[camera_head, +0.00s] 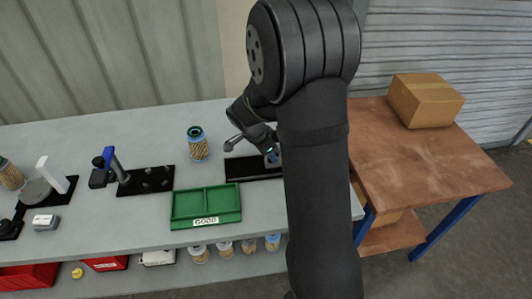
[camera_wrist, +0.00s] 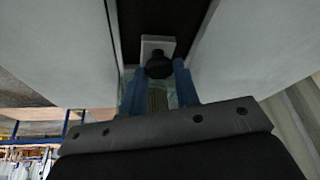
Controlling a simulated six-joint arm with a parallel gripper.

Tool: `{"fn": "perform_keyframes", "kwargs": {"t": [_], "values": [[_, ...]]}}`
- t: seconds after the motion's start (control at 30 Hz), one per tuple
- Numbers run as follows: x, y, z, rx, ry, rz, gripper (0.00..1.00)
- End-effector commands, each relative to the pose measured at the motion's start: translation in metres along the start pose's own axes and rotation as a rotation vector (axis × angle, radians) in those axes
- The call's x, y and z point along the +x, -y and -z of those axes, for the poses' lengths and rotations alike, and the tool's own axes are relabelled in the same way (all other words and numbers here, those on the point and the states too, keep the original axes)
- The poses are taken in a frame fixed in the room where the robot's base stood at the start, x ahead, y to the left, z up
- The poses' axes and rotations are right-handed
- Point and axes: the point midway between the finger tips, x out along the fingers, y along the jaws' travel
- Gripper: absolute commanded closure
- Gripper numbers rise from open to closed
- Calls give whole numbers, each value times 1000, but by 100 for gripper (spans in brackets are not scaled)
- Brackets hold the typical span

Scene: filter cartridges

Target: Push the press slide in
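The press slide's black track (camera_head: 245,168) lies on the grey bench, partly hidden behind my arm. In the wrist view the dark track (camera_wrist: 150,15) runs away from me, with a light grey block (camera_wrist: 158,43) on it and a round black knob (camera_wrist: 158,65) on the block's near side. My gripper (camera_wrist: 159,67) has its two blue fingers apart, one on each side of the knob. I cannot tell whether they touch it. In the head view my gripper (camera_head: 272,158) is low at the track's right part, mostly hidden by my arm.
A green tray marked GOOD (camera_head: 205,222) lies in front of the track. A jar (camera_head: 197,143) stands to its left, and a black fixture (camera_head: 145,181) with a blue upright is farther left. A wooden table (camera_head: 430,165) with a cardboard box (camera_head: 425,100) is at right.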

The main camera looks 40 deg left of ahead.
Motion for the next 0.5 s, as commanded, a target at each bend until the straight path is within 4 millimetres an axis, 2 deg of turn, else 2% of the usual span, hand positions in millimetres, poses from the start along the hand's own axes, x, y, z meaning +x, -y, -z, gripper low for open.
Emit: {"fn": "perform_keyframes", "kwargs": {"t": [0.03,0.1,0.37,0.5], "values": [[1,-2,4,2,-6,-7,64],[1,-2,4,2,-5,-7,50],[1,-2,3,2,-4,-5,50],[-7,0,3,2,-4,-1,50]]}}
